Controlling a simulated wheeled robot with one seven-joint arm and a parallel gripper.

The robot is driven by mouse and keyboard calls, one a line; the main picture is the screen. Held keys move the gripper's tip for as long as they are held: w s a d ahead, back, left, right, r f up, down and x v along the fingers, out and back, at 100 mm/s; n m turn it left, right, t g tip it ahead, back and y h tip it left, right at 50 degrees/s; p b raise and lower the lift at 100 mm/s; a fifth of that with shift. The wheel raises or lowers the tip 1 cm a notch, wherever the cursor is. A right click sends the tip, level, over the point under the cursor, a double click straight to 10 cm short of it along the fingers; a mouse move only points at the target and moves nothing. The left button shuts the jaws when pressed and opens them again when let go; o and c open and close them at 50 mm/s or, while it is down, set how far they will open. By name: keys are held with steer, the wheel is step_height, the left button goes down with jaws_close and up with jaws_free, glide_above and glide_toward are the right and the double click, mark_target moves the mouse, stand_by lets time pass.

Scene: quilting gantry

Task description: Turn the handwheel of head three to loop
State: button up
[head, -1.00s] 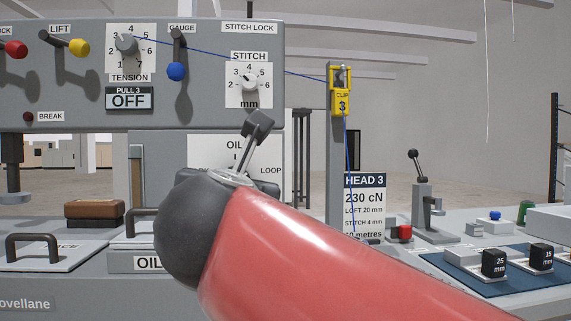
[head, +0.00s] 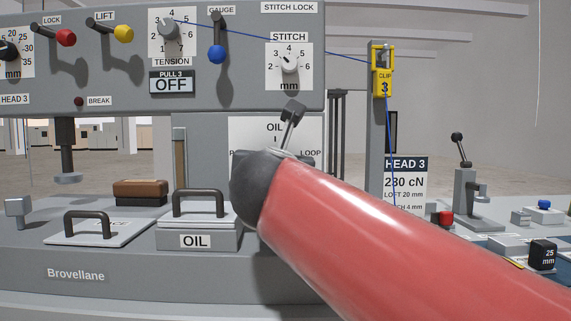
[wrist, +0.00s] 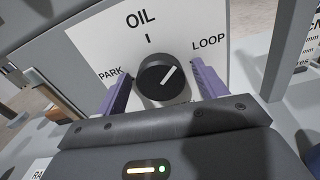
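The handwheel (wrist: 163,78) is a round black knob with a white pointer line, on a white plate (wrist: 88,42) marked PARK at left, OIL at top and LOOP at right. In the head view the plate (head: 245,130) is partly visible, and my red and black arm hides the knob and fingers.
Above is the grey control panel (head: 120,75) with levers and dials. To the right stand a post with a yellow clip (head: 383,85) and the HEAD 3 sign (head: 406,170). Below the plate lies the OIL lid (head: 198,222) with its handle. A blue thread runs to the clip.

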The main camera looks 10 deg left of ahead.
steer(key=c, duration=1)
steer(key=shift+o, duration=0.2)
steer(key=shift+m, duration=0.3)
steer(key=m+b, duration=0.1)
steer(key=m, duration=0.2)
steer(key=shift+d+f+m, duration=0.1)
steer(key=shift+m, duration=0.2)
steer(key=shift+m+b, duration=0.9)
steer(key=shift+m, duration=0.8)
steer(key=o, duration=1)
